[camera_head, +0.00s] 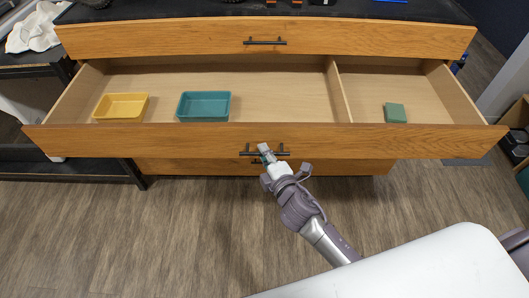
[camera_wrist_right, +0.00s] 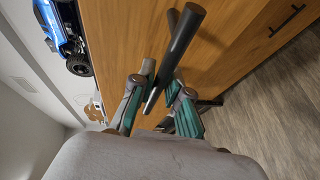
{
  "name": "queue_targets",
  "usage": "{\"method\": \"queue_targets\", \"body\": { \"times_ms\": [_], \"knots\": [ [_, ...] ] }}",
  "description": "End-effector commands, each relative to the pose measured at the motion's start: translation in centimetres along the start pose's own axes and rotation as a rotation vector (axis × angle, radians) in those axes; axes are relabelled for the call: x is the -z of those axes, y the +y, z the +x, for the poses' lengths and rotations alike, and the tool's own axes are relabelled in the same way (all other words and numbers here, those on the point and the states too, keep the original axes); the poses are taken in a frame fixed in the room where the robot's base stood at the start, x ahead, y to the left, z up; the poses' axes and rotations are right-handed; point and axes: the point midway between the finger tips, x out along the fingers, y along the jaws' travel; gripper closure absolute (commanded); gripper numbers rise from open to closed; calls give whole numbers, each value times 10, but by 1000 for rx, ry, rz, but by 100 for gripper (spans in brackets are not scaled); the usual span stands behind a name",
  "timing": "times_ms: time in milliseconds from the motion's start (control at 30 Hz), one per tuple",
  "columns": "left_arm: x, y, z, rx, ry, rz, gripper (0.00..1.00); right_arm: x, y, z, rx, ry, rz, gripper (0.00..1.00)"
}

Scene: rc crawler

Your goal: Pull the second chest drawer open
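The second chest drawer (camera_head: 205,139) is pulled far out below the top drawer (camera_head: 150,38), its inside exposed. A dark bar handle (camera_head: 282,153) sits at the middle of its front. My right gripper (camera_head: 265,150) is at this handle. In the right wrist view the handle (camera_wrist_right: 182,38) runs between the two teal-padded fingers of the right gripper (camera_wrist_right: 163,72), whose tips look closed against the bar from both sides. My left gripper is not in view.
The open drawer holds a yellow tray (camera_head: 121,106), a teal tray (camera_head: 204,106) and, right of a divider (camera_head: 338,92), a small green block (camera_head: 395,113). A dark shelf (camera_head: 75,165) stands at the left. The wood floor (camera_head: 160,235) in front is clear.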

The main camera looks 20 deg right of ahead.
Motion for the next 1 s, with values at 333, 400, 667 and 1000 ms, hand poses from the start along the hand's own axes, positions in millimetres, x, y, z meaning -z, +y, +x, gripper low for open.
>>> {"method": "queue_targets", "body": {
  "times_ms": [333, 400, 667, 1000],
  "knots": [
    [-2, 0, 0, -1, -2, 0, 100, 0, 0, 0, -1, 1, 0, 63],
    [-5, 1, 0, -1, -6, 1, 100, 0, 0, -1, 0, 1, 0, 63],
    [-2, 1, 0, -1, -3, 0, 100, 0, -1, -36, 3, 1, 2, 63],
    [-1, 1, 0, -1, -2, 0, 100, 0, -1, -104, 2, 0, 3, 63]
  ]
}}
